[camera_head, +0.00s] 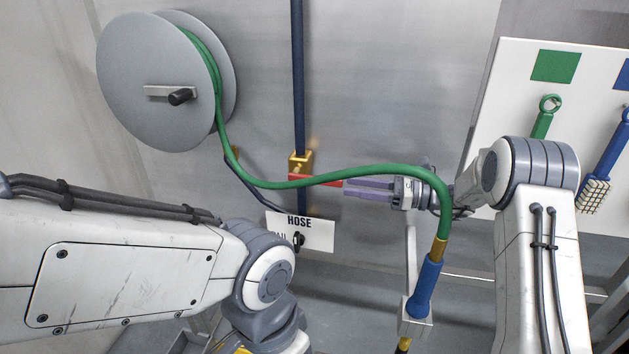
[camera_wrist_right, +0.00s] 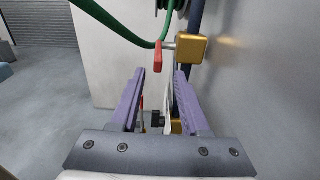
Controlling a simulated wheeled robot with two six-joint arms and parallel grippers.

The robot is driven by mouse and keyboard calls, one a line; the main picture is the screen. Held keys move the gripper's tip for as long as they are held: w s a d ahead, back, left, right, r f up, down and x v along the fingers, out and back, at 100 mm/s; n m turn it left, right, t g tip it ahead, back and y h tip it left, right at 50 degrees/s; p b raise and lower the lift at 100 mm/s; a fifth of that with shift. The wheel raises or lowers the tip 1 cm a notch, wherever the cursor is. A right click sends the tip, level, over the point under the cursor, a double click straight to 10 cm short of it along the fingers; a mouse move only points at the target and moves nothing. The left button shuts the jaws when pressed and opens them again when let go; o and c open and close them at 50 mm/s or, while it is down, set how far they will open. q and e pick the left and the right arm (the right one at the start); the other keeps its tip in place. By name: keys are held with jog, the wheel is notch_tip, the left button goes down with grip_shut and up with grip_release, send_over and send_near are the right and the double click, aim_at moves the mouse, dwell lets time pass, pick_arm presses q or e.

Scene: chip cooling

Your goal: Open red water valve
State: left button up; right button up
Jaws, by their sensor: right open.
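The red valve handle (camera_head: 318,181) sticks out to the right from a brass valve body (camera_head: 300,163) on a dark blue vertical pipe (camera_head: 298,80). The green hose partly covers the handle in the head view. My right gripper (camera_head: 346,188) is open, its purple fingers pointing left toward the handle's end. In the right wrist view, the red handle (camera_wrist_right: 158,57) shows just beyond and between the open fingertips (camera_wrist_right: 160,78), with the brass body (camera_wrist_right: 191,47) to its right. No grip on the handle shows. My left arm is at lower left; its gripper is out of view.
A green hose (camera_head: 375,170) runs from a grey reel (camera_head: 155,80) across the right gripper to a blue nozzle (camera_head: 425,285) in a holder. A HOSE sign (camera_head: 312,233) hangs below the valve. A white tool board (camera_head: 500,90) stands at right.

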jog(key=p, duration=0.4)
send_near(295, 177)
jog(key=x, duration=0.4)
jog(key=shift+w+a+f, duration=0.1)
jog(key=shift+w+a, duration=0.05)
jog(key=shift+w, duration=0.25)
jog(key=shift+a, duration=0.45)
jog(key=shift+w, duration=0.1)
jog(key=shift+c, duration=0.3)
grip_shut()
